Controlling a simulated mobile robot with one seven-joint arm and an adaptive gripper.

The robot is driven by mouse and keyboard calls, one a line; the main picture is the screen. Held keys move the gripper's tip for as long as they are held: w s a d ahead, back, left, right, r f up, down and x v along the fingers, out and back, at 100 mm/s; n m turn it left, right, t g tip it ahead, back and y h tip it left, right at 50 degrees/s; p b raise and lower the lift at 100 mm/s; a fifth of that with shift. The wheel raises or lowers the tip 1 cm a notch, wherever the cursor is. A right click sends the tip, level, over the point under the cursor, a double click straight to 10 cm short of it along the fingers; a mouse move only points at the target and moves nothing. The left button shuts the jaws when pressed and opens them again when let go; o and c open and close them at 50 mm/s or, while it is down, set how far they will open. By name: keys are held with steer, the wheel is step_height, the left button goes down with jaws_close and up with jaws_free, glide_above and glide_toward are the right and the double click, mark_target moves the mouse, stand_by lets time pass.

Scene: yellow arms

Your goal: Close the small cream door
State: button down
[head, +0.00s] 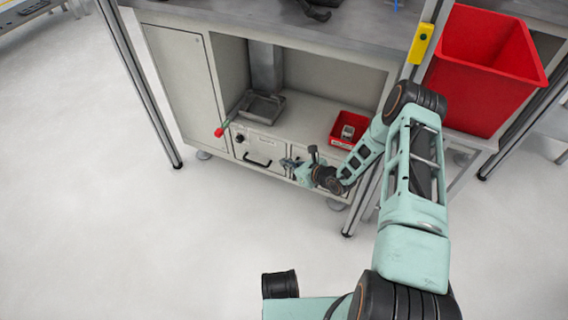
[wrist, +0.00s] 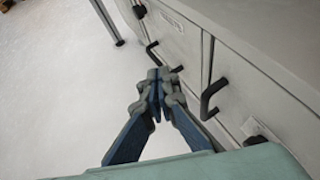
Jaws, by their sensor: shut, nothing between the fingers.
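The grey bench holds a cream cabinet. A cream door panel (head: 182,75) fills its left side and looks flush with its frame. Low down are small cream fronts with black handles: the left one (head: 262,146), also in the wrist view (wrist: 178,32), and a right one (wrist: 245,75), mostly hidden by my arm in the head view. A dark seam runs between these two fronts; I cannot tell whether either stands slightly open. My gripper (head: 291,164) is shut and empty in front of the low fronts. In the wrist view its fingertips (wrist: 160,74) appear close to the left handle.
A red-ended lever (head: 221,131) sticks out at the cabinet's left. A small red bin (head: 343,142) and a grey metal tray (head: 262,107) stand on the shelf. A large red bin (head: 485,75) is at the right. Bench legs (head: 142,90) flank the cabinet. The floor in front is clear.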

steer(key=s+a+r+p, duration=0.3)
steer(key=s+a+r, duration=0.1)
steer(key=s, duration=0.4)
steer(key=shift+s+r+p, duration=0.2)
steer(key=shift+r+p, duration=0.15)
steer(key=shift+r, duration=0.15)
